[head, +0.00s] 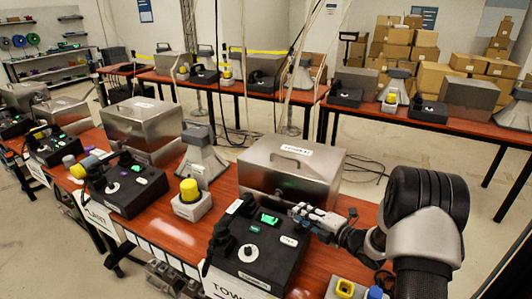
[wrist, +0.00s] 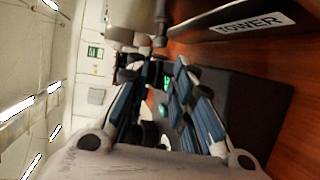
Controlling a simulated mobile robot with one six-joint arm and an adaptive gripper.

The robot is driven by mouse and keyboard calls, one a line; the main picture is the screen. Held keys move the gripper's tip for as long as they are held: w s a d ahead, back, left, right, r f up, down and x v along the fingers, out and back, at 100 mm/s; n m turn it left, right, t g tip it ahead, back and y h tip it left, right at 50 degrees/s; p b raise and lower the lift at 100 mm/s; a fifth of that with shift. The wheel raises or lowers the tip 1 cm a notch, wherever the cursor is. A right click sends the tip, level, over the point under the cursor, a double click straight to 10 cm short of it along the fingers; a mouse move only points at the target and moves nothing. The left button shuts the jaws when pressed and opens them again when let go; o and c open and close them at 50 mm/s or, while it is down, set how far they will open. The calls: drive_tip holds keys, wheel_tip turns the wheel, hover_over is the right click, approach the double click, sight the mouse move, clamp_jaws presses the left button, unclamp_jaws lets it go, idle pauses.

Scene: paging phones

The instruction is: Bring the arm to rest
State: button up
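My gripper (head: 315,219) is over the right rear part of a black paging phone box (head: 258,252), in front of a silver metal case (head: 290,172). The box has a small green screen (head: 268,218), a pale round knob and a dark handset (head: 222,240) along its left side. In the wrist view my gripper's blue-padded fingers (wrist: 160,100) stand apart. Nothing is visibly held between them. The green screen (wrist: 167,82) and the dark box show beyond and between the fingers. The case's TOWER label (wrist: 250,24) is at the upper right there.
A yellow-capped button unit (head: 190,196) and grey horn speaker (head: 204,158) stand left of the case. Another phone box (head: 125,187) is farther left on the red table. Open floor (head: 400,165) lies behind the table.

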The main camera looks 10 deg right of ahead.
wheel_tip(320, 180, up, 10)
drive_tip(key=w+d+m+h, duration=0.1)
drive_tip(key=d+m+h, duration=0.1)
drive_tip(key=m+h, duration=0.3)
drive_tip(key=s+r+m+g+h, duration=0.3)
drive_tip(key=s+r+m+h, duration=0.2)
drive_tip(key=s+r+m, duration=0.45)
drive_tip(key=s+a+m+g, duration=0.2)
drive_tip(key=s+a+m, duration=0.1)
drive_tip(key=s, duration=0.7)
drive_tip(key=s+a+f+m+g+y, duration=0.1)
drive_tip(key=s+a+m+g, duration=0.1)
drive_tip(key=s, duration=0.9)
drive_tip(key=s+a+m+g+y, duration=0.1)
drive_tip(key=s+a+m, duration=0.4)
drive_tip(key=s, duration=0.6)
drive_tip(key=shift+f+m+g, duration=0.3)
drive_tip(key=shift+m+g, duration=0.05)
drive_tip(key=shift+g, duration=0.05)
drive_tip(key=shift+o, duration=0.5)
drive_tip(key=shift+w+d, duration=0.1)
